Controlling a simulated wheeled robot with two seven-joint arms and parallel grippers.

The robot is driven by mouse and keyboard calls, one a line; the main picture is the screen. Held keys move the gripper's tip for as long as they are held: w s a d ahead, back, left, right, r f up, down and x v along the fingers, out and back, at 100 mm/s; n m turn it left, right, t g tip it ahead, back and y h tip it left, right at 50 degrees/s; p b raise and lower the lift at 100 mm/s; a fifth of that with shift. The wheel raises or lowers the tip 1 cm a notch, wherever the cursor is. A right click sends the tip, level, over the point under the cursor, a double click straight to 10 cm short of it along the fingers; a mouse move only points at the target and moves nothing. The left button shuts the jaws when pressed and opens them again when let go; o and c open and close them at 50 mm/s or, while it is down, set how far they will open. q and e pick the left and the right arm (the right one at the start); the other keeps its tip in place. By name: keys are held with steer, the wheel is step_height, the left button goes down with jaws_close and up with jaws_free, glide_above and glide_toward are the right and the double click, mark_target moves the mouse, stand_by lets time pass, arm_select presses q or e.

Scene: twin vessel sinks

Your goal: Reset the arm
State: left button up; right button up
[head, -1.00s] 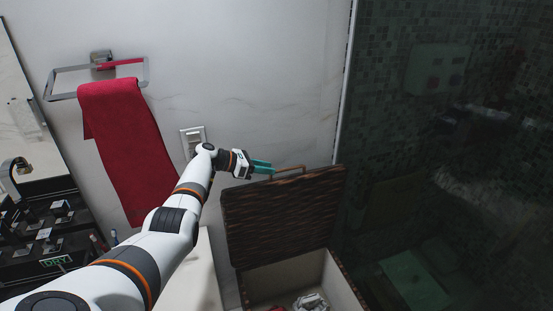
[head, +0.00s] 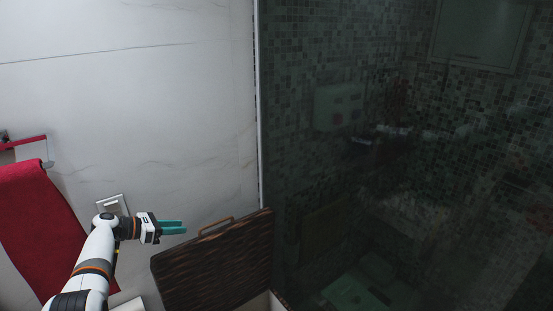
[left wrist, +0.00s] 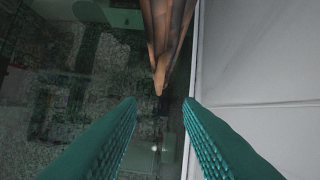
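My left gripper (head: 186,226) has two teal fingers and is at the lower left of the head view. In the left wrist view the fingers (left wrist: 160,102) are spread apart with nothing between them, so it is open and empty. The dark woven lid (head: 215,262) of a basket stands raised to the right of the gripper, with a tan handle (head: 216,226) on its top edge. The fingertips point toward the handle and look apart from it. In the left wrist view the lid (left wrist: 168,30) shows edge-on ahead of the fingers. My right gripper is out of view.
A red towel (head: 40,235) hangs from a rail at the far left. A white wall plate (head: 112,204) is just behind my left wrist. A dark glass panel (head: 330,200) fills the right side, with mosaic tiles behind it. Bare wall lies above the arm.

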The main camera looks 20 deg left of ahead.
arm_select(q)
steer(key=s+d+f+m+g+y, duration=0.5)
steer(key=s+d+f+m+g, duration=0.3)
steer(key=s+d+f+m, duration=0.9)
steer(key=s+d+r+m+y, duration=0.1)
steer(key=s+d+r+m, duration=0.3)
steer(key=s, duration=0.3)
steer(key=s+d+r+m+t+y, duration=0.1)
steer(key=s+d+r+m, duration=0.1)
steer(key=s+d+m, duration=0.35)
steer(key=s+d+r+m+y, duration=0.2)
steer(key=s+r+m, duration=0.25)
steer(key=s, duration=0.45)
step_height(320, 180, down, 35)
steer(key=s+g+b, duration=0.1)
steer(key=b, duration=0.7)
steer(key=s+a+f+b, duration=0.1)
steer(key=s+f+b, duration=0.1)
steer(key=s+f, duration=0.6)
steer(key=s+a+f+g+b, duration=0.1)
steer(key=s+a+f+b, duration=0.1)
steer(key=s+f, duration=0.6)
step_height(320, 180, down, 5)
steer(key=shift+s+f+m+b, duration=0.25)
steer(key=shift+m+b, duration=0.15)
steer(key=shift+b, duration=0.25)
